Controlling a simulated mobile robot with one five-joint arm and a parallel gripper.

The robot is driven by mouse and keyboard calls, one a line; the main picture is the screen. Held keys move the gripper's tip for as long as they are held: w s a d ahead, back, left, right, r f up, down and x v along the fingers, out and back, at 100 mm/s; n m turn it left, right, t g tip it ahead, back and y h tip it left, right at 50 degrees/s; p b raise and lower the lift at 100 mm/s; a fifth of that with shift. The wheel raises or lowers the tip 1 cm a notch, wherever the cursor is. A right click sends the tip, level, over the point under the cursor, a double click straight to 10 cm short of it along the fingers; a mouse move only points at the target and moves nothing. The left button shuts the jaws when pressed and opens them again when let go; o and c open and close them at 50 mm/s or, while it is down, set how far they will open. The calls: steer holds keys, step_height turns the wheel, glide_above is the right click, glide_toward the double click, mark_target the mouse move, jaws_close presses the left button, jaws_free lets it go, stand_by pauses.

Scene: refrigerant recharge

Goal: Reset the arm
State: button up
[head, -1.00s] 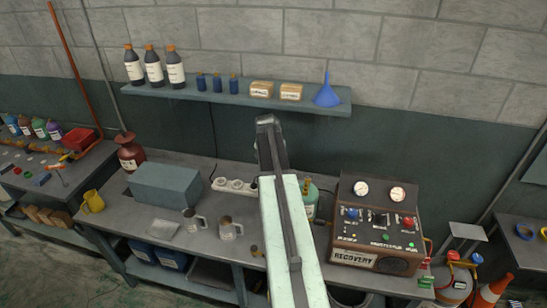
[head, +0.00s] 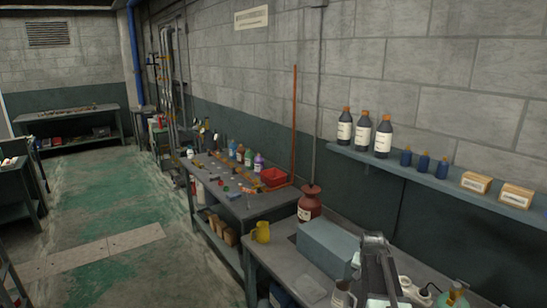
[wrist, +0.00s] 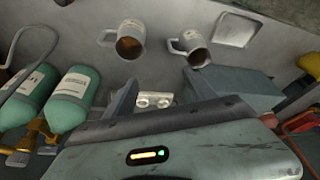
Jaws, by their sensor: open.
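My arm (head: 378,270) reaches up from the bottom edge of the head view, over the workbench, right of a grey-blue box (head: 328,246). In the wrist view my gripper (wrist: 158,84) has its two dark fingers apart, with nothing held between them. Beyond the fingers lie the bench top and a white socket strip (wrist: 153,100). The lower part of the arm is cut off by the head picture's edge.
Two metal mugs (wrist: 131,40) (wrist: 190,47) and two green cylinders (wrist: 68,98) (wrist: 30,92) stand near my gripper. A wall shelf (head: 430,178) with bottles and boxes is above the bench. The green floor aisle (head: 110,205) at left is clear.

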steer(key=s+a+f+n+y+b, duration=0.1)
steer(key=s+a+f+n+b, duration=0.15)
steer(key=a, duration=0.45)
steer(key=s+a+f+n+b, duration=0.1)
steer(key=s+a+f+b, duration=0.1)
steer(key=a+f, duration=0.35)
steer(key=s+a+n+g+y, duration=0.1)
steer(key=s+a+n+g, duration=0.2)
steer(key=s+a, duration=0.6)
steer(key=shift+s+f+b, duration=0.25)
steer(key=shift+s+b, duration=0.05)
steer(key=shift+s, duration=0.8)
steer(key=shift+n, duration=0.25)
